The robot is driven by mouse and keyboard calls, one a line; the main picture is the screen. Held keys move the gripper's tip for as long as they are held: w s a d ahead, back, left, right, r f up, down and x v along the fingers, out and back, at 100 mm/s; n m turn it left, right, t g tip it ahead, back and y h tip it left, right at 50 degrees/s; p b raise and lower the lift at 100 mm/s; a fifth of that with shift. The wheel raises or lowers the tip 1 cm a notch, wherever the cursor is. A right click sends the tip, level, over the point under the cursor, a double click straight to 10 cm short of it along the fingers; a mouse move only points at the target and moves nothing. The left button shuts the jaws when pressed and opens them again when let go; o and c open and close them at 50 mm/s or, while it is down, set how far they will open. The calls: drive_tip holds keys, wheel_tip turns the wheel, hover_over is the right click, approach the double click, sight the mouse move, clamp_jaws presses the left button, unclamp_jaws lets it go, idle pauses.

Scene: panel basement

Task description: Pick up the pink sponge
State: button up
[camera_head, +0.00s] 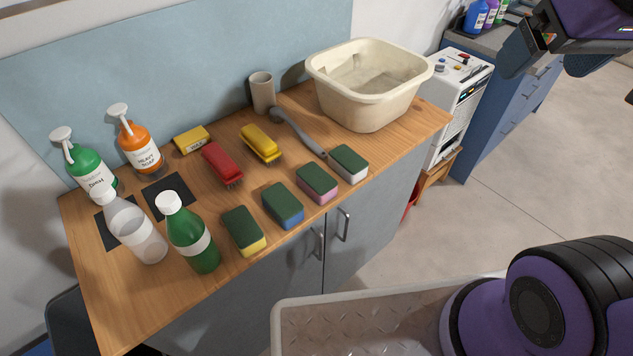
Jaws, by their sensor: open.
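The pink sponge (317,190) has a dark green top and lies near the front edge of the wooden counter (400,140). It sits in a row of sponges, with the blue sponge (283,212) to its left and the white sponge (348,169) to its right. The yellow sponge (246,240) is at the left end of the row. My gripper (535,42) is at the top right, well away from the counter and partly cut off by the picture edge. It is open, and nothing shows between its fingers.
A cream basin (410,98) stands at the counter's right end. A grey-handled brush (295,130), a red brush (221,166) and a yellow brush (261,144) lie behind the sponges. Green (193,243) and clear bottles (137,235) stand left. A pale bin (300,312) is at the bottom.

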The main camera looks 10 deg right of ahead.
drive_tip(key=w+a+f+n+g, duration=0.1)
drive_tip(key=w+a+f, duration=0.1)
drive_tip(key=w, duration=0.2)
drive_tip(key=w+a+f+n, duration=0.1)
drive_tip(key=w+a+f, duration=0.1)
drive_tip(key=w, duration=0.1)
drive_tip(key=n+g, duration=0.4)
drive_tip(key=n, duration=0.1)
approach(320, 179)
drive_tip(key=shift+s+d+f, duration=0.1)
drive_tip(key=shift+d+f, duration=0.15)
drive_tip(key=shift+d, duration=0.1)
wheel_tip(320, 179, down, 5)
drive_tip(key=shift+f, duration=0.15)
drive_tip(key=shift+a+f, duration=0.2)
drive_tip(key=shift+f, duration=1.1)
drive_tip(key=shift+a+f, duration=0.2)
drive_tip(key=shift+f, duration=1.1)
drive_tip(key=c, duration=1.1)
